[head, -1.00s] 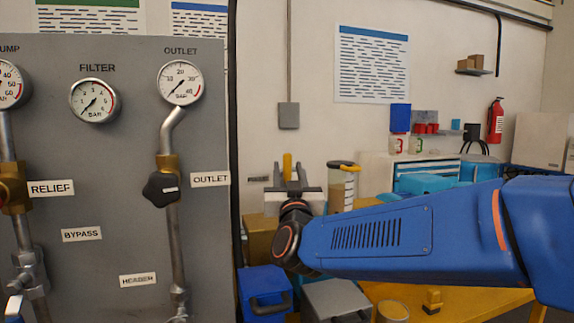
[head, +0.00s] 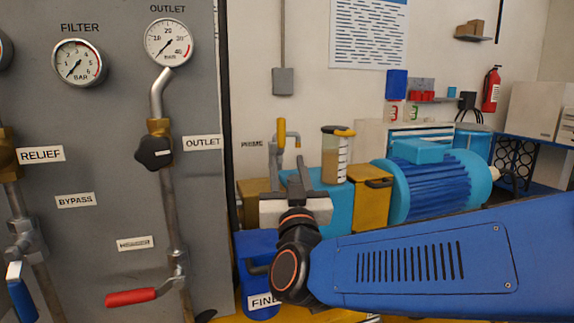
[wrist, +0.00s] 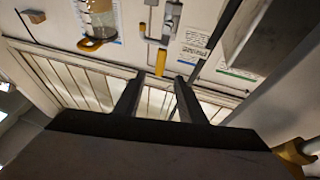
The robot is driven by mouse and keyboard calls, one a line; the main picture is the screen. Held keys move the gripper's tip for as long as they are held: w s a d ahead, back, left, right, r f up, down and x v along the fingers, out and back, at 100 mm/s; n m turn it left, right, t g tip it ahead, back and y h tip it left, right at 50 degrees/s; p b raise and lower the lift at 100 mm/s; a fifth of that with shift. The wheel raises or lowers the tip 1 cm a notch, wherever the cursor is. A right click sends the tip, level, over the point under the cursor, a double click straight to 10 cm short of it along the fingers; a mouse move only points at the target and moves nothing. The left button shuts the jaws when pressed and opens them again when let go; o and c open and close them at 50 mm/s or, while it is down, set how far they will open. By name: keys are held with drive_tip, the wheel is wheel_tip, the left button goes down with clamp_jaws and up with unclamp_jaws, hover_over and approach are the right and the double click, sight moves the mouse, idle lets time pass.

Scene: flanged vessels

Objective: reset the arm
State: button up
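My blue arm reaches in from the right in the head view, with my gripper (head: 297,180) pointing up and away near the middle. In the wrist view my gripper (wrist: 158,98) shows two dark fingers standing apart with a gap between them and nothing held. In the head view the gripper is in front of a yellow-handled valve marked PRIME (head: 281,132) and a clear jar with a yellow lid (head: 335,155). Whether it touches anything there cannot be told, but no contact shows.
A grey panel (head: 100,215) with gauges, a black outlet knob (head: 154,152), a red lever (head: 131,297) and a blue lever (head: 20,292) stands at left. A blue motor (head: 435,185) sits behind my arm. A blue bin (head: 258,285) is below the gripper.

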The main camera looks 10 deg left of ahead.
drive_tip(key=d+f+n+g+h, duration=0.1)
drive_tip(key=d+f+g, duration=0.3)
drive_tip(key=d+f, duration=0.5)
drive_tip(key=d+f+g+h, duration=0.1)
drive_tip(key=d+f+g, duration=0.4)
drive_tip(key=d, duration=0.9)
drive_tip(key=s+d+f+m+g+h, duration=0.2)
drive_tip(key=s+d+f+g, duration=0.1)
drive_tip(key=s+d+f, duration=0.4)
drive_tip(key=s+d+f+m+g+h, duration=0.2)
drive_tip(key=s+d+f, duration=0.6)
drive_tip(key=s+d, duration=0.5)
drive_tip(key=shift+s+d+m+g+h, duration=0.25)
drive_tip(key=shift+s+m+g+h, duration=0.15)
drive_tip(key=shift+s+g+h, duration=0.55)
drive_tip(key=shift+w+g, duration=0.25)
drive_tip(key=shift+w, duration=0.05)
